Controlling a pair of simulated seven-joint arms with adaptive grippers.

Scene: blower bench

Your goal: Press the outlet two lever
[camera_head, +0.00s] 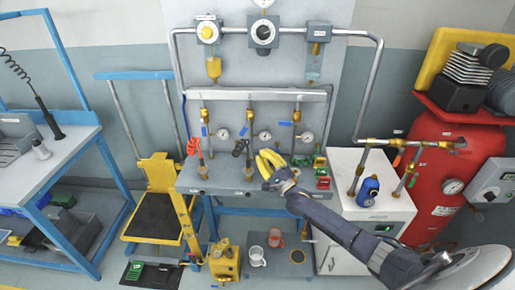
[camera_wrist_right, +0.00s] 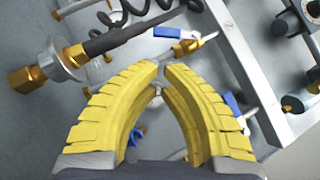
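Three outlets with brass valves hang from the rail on the bench's back panel, each beside a round gauge. Their small blue levers show as the left lever (camera_head: 204,130), the middle lever (camera_head: 246,131) and the right lever (camera_head: 285,123). No readable number shows which is outlet two. My right gripper (camera_head: 262,156) has yellow fingers and is in front of the panel, below the middle and right outlets. In the wrist view its fingertips (camera_wrist_right: 162,68) nearly meet, with nothing held. A blue lever (camera_wrist_right: 168,32) lies just beyond them, apart from the tips. My left gripper is out of view.
In the wrist view a black tool with a brass end (camera_wrist_right: 68,60) is close left of the fingers. A red tank (camera_head: 440,160) stands at right.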

